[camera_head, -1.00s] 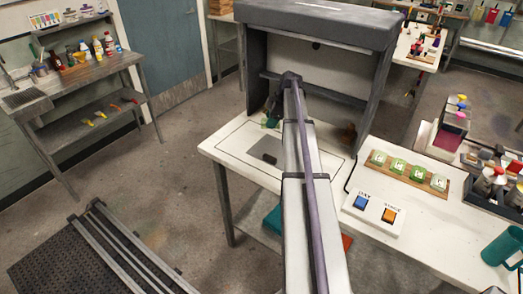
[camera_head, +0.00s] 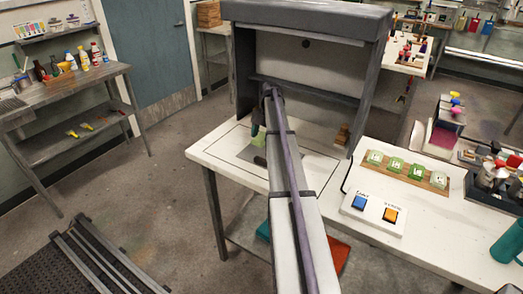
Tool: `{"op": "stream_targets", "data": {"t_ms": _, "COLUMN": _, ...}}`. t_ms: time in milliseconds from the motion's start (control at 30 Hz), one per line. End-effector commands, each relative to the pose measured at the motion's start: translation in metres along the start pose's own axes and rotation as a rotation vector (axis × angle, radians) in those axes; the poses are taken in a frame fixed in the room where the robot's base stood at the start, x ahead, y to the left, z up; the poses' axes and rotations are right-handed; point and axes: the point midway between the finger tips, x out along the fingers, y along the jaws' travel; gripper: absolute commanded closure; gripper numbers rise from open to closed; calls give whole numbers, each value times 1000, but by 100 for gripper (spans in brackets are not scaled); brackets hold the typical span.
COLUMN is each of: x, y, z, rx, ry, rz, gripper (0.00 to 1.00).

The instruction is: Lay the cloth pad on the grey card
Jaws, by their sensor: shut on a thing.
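The grey card (camera_head: 245,154) lies flat on the white worktop inside the open-fronted booth, partly hidden by my gripper and what it holds. My gripper (camera_head: 259,133) is small and dark at the end of my arm, above the card. It is shut on a pale green piece, which looks like the cloth pad (camera_head: 257,140). The pad hangs over or just above the card; I cannot tell whether they touch. My arm hides the area right of the card.
The booth (camera_head: 305,14) has side walls and a roof around the worktop. The worktop's left front is clear.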

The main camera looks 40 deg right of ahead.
Motion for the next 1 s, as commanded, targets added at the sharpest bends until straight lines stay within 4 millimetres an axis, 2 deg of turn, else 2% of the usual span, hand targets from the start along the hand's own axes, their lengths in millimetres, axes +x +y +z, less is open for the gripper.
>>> {"op": "stream_targets", "data": {"t_ms": 200, "x": 35, "y": 0, "z": 14, "rx": 1, "ry": 0, "rz": 0, "gripper": 70}}
{"op": "stream_targets", "data": {"t_ms": 567, "x": 35, "y": 0, "z": 15, "rx": 1, "ry": 0, "rz": 0, "gripper": 70}}
{"op": "stream_targets", "data": {"t_ms": 600, "x": 34, "y": 0, "z": 14, "rx": 1, "ry": 0, "rz": 1, "gripper": 43}}
{"op": "stream_targets", "data": {"t_ms": 833, "x": 34, "y": 0, "z": 14, "rx": 1, "ry": 0, "rz": 1, "gripper": 21}}
{"op": "stream_targets", "data": {"t_ms": 1000, "x": 34, "y": 0, "z": 14, "rx": 1, "ry": 0, "rz": 1, "gripper": 19}}
